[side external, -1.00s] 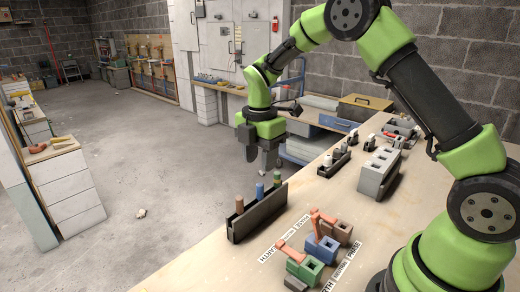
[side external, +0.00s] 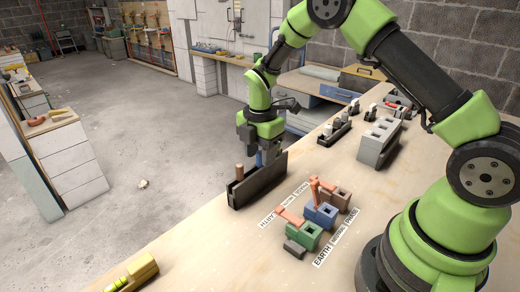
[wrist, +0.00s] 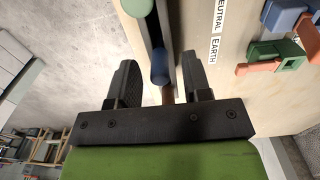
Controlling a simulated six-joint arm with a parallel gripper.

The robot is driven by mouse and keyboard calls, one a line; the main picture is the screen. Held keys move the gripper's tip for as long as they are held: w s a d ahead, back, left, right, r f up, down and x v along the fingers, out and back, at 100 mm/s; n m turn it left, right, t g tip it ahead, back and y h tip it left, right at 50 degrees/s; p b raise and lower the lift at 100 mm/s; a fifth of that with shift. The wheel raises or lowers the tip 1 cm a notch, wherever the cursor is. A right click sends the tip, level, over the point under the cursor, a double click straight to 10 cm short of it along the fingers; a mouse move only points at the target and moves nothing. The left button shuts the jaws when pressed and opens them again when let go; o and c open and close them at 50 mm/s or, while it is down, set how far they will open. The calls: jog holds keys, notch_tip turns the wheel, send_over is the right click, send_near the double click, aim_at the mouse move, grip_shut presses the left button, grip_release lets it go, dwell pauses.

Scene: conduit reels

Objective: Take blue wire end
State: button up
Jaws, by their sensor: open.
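The blue wire end (wrist: 160,72) stands upright in a dark slotted holder (side external: 258,182), and in the wrist view it lies between the two fingers of my gripper (wrist: 158,62). The fingers are open, with a visible gap on each side of it. In the side view my gripper (side external: 259,158) is lowered over the holder, and it hides most of the blue end. A brown wire end (side external: 239,173) stands at the holder's left and shows partly in the wrist view. A green wire end (wrist: 138,7) shows at the wrist view's top edge.
Green (side external: 304,236), blue (side external: 321,214) and brown (side external: 338,199) terminal blocks with orange levers stand right of the holder, beside printed labels. A grey block (side external: 378,142) stands farther back. A yellow item (side external: 134,272) lies at the front left. The bench's front middle is clear.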

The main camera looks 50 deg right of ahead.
grip_shut()
jog(key=shift+r, duration=0.95)
dwell(0.4)
jog(key=shift+r, duration=3.5)
